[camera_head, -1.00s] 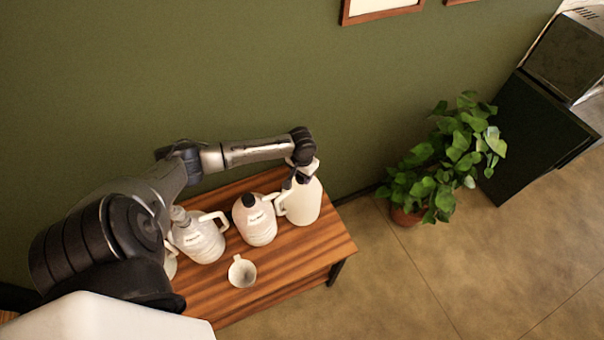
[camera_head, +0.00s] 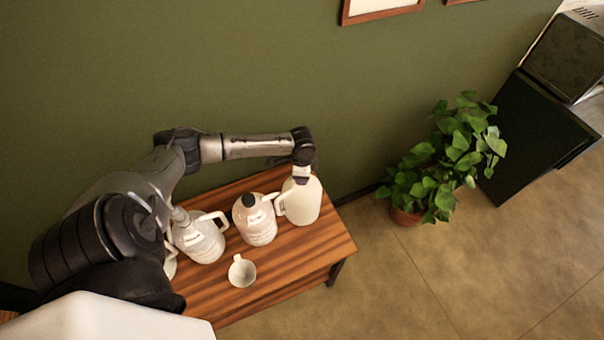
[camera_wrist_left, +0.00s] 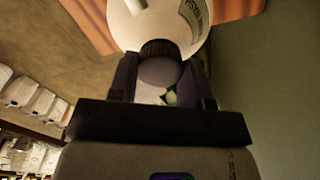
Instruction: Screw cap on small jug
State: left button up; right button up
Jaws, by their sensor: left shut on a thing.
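A white jug (camera_head: 304,203) with a side handle stands upright at the right end of the wooden table, and its body also shows at the top of the left wrist view (camera_wrist_left: 165,22). My left gripper (camera_head: 302,178) points down over this jug's mouth. In the left wrist view its two fingers (camera_wrist_left: 160,65) are on either side of a round dark cap (camera_wrist_left: 160,48) with a ribbed edge, shut on it. The cap sits at the jug's neck; whether its thread is engaged cannot be seen. My right gripper is not in view.
A dark-capped jug (camera_head: 260,222) stands left of the held one, and another handled jug (camera_head: 201,240) farther left. A small white cup (camera_head: 242,271) sits at the front of the wooden table (camera_head: 300,255). A potted plant (camera_head: 440,160) stands on the floor to the right.

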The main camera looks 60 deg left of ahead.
pick_arm(q)
jog(key=m, duration=0.3)
jog(key=o, duration=1)
jog(key=n, duration=0.2)
jog(key=shift+n, duration=0.3)
jog(key=n, duration=0.8)
jog(key=shift+n, duration=0.4)
jog(key=n, duration=0.3)
